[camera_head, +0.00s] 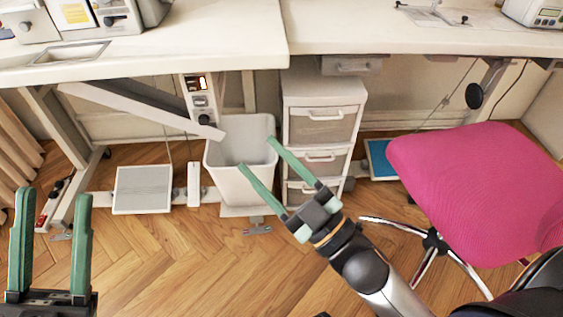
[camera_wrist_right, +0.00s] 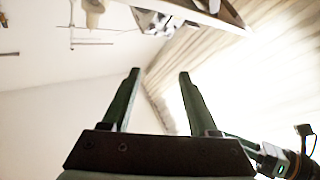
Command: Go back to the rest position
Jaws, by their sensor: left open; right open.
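My left gripper (camera_head: 54,194) is at the lower left of the head view, its two green fingers pointing up the picture, spread apart and empty. My right gripper (camera_head: 257,155) comes in from the lower right, its green fingers spread and empty. In the head view its fingertips overlap the white bin (camera_head: 226,185) and the drawer unit; I cannot tell the distance between them. In the right wrist view, my right gripper (camera_wrist_right: 160,73) shows open fingers with nothing between them, against a pale wall and a bright curtain.
White tables (camera_head: 350,30) with machines run along the top. Beneath stand the bin, a white drawer unit (camera_head: 323,92) and a foot pedal (camera_head: 142,190). A pink chair (camera_head: 480,185) is at the right, near my right arm. The wooden floor (camera_head: 180,260) between my grippers is clear.

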